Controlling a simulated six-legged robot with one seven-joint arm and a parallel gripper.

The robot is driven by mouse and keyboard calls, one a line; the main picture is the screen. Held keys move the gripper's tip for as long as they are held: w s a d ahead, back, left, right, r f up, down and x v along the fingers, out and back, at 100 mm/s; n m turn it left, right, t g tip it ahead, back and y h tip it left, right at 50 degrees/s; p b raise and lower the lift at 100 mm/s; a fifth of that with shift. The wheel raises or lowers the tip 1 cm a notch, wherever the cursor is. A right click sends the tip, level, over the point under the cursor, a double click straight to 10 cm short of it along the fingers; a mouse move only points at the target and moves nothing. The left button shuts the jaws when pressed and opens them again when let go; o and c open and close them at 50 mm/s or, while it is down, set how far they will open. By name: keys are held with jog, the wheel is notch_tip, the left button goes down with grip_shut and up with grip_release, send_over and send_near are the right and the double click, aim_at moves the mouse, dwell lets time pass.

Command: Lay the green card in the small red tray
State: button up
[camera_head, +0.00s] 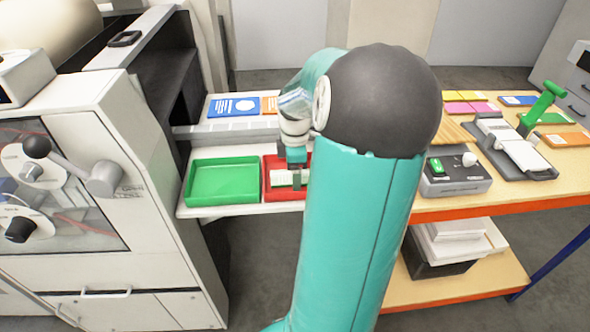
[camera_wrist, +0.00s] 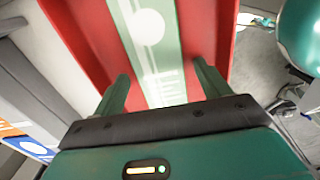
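The small red tray (camera_head: 267,183) sits on the white shelf, partly hidden by my arm in the head view. Its red floor and walls (camera_wrist: 88,38) fill much of the wrist view. The green card (camera_wrist: 163,62), with a white circle and pale print, lies lengthwise in the red tray. A pale green part of it shows in the head view (camera_head: 284,178). My gripper (camera_wrist: 163,75) is over the tray, one finger on each side of the card. Gaps show between the fingers and the card's edges, so it is open and not holding the card.
A larger green tray (camera_head: 222,183) stands left of the red one and looks empty. Behind are blue (camera_head: 234,107) and orange (camera_head: 269,105) cards. A wooden table (camera_head: 505,190) on the right holds a green-handled tool (camera_head: 543,103), more cards and a grey box (camera_head: 455,183).

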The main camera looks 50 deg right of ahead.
jog(key=shift+r, duration=0.1)
notch_tip(320, 180, up, 12)
dwell(0.6)
dwell(0.4)
jog(key=w+a+r+m+t+h, duration=0.1)
jog(key=w+a, duration=0.1)
jog(key=a, duration=0.8)
jog(key=w+a+r+m+h, duration=0.1)
jog(key=w+a+m, duration=0.15)
jog(key=a, duration=0.65)
jog(key=s+a+m+t+y, duration=0.1)
jog(key=s+a+m+t, duration=0.1)
jog(key=a, duration=0.6)
jog(key=s+a+m+t+y, duration=0.1)
jog(key=s+a+m+t, duration=0.1)
jog(key=s+a, duration=0.3)
jog(key=a, duration=0.3)
jog(key=shift+a+f+t, duration=0.3)
jog(key=shift+f, duration=0.05)
jog(key=shift+m, duration=0.25)
